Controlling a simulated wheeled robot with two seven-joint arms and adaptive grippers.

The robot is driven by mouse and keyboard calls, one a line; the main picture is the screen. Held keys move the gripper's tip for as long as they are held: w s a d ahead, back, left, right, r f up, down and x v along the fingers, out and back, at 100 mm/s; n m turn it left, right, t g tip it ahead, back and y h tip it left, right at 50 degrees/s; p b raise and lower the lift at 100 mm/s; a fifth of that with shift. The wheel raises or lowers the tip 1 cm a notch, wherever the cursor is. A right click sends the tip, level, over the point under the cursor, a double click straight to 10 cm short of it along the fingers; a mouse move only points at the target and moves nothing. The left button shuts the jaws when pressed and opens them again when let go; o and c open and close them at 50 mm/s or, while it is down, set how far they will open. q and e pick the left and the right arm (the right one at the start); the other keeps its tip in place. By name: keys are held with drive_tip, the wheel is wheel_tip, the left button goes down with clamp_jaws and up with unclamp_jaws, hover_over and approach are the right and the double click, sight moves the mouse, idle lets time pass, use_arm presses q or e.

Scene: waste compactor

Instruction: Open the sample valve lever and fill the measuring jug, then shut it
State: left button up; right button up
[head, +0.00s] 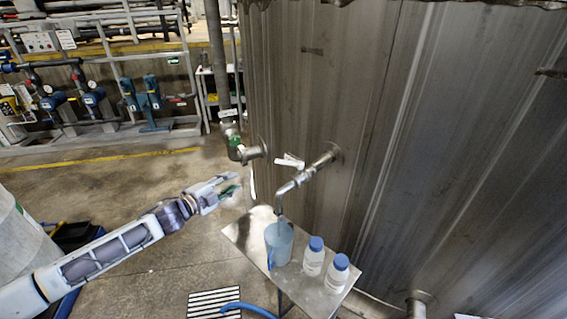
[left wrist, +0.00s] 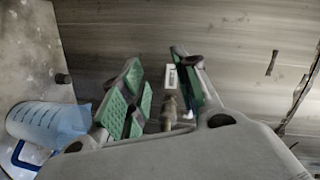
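The sample valve lever (head: 289,161) is white and sits on a metal pipe from the tank wall, pointing across the pipe. The pipe ends in a downturned spout (head: 279,203). The translucent blue measuring jug (head: 279,245) stands upright on a small metal table under the spout; I cannot tell its liquid level. My left gripper (head: 229,187) is open and empty, to the left of the lever and apart from it. In the left wrist view its green-padded fingers (left wrist: 158,80) are spread, with the white lever (left wrist: 170,77) showing between them, farther off. The jug (left wrist: 48,122) shows at left there. My right gripper is out of view.
Two blue-capped bottles (head: 314,257) (head: 337,273) stand right of the jug on the metal table (head: 245,236). The corrugated tank wall (head: 400,150) rises behind. A valve with a green part (head: 236,146) is left of the lever. A floor grate (head: 213,302) and blue hose (head: 250,309) lie in front.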

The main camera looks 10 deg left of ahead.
use_arm(q)
drive_tip(key=s+d+r+m+h, duration=0.3)
drive_tip(key=d+r+m, duration=0.3)
drive_tip(key=d, duration=0.3)
drive_tip(key=shift+s+r+g+h, duration=0.15)
drive_tip(key=shift+s+g+h, duration=0.2)
drive_tip(key=shift+s, duration=0.5)
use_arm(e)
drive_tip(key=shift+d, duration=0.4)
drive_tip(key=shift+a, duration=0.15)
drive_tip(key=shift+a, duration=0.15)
use_arm(q)
drive_tip(key=shift+w+d, duration=0.1)
drive_tip(key=shift+w, duration=0.1)
